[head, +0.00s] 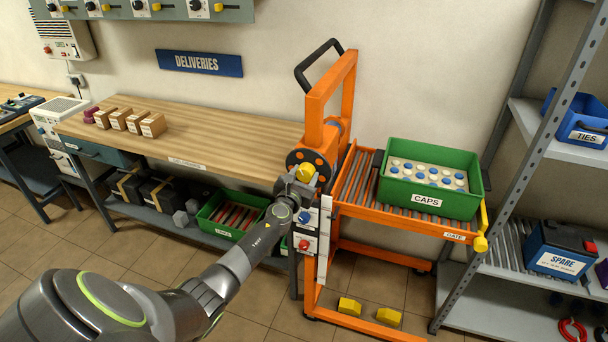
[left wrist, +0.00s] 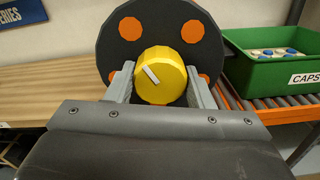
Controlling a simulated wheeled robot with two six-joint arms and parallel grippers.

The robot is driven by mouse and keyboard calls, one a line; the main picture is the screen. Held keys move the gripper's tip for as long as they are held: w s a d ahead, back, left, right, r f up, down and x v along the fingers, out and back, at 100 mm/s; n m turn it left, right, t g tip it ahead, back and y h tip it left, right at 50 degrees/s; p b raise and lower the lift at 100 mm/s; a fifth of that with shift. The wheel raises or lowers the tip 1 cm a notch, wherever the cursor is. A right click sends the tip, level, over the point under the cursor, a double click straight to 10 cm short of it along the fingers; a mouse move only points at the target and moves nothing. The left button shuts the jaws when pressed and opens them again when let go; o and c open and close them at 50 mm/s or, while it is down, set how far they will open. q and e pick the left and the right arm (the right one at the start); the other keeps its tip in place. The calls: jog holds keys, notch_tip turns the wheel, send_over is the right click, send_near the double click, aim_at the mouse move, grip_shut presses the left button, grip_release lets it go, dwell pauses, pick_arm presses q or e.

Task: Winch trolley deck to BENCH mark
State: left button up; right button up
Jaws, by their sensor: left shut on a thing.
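The orange winch trolley (head: 326,98) stands at the right end of the wooden bench, with its roller deck (head: 355,185) to the right of its mast. A green CAPS crate (head: 428,204) sits on the deck. My left gripper (head: 305,176) is shut on the yellow winch knob at the centre of a dark disc with orange spots. In the left wrist view the yellow knob (left wrist: 160,78) sits between the two fingers, its white line tilted, in front of the dark disc (left wrist: 128,30). The trolley's scale plate (head: 324,225) is partly hidden by my arm. My right gripper is out of view.
The wooden bench (head: 220,142) holds several small cardboard boxes at its left. A yellow-handled gate (head: 481,240) closes the deck's right end. Yellow wheel chocks (head: 349,306) lie on the floor below. A grey shelf (head: 545,140) stands at the right.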

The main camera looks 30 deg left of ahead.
aim_at(304, 176)
pick_arm(q)
jog(key=shift+f+m, duration=0.15)
jog(key=shift+m, duration=0.95)
jog(key=o, duration=1)
jog(key=shift+s+d+p, duration=0.15)
jog(key=shift+s+p, duration=0.45)
jog(key=p+v, duration=0.1)
jog(key=v, duration=0.3)
jog(key=shift+s+d+r+p, duration=0.1)
jog(key=shift+s+r+p, duration=0.1)
jog(key=shift+s+p, duration=0.2)
jog(key=shift+p+v, duration=0.4)
jog(key=shift+v, duration=5.3)
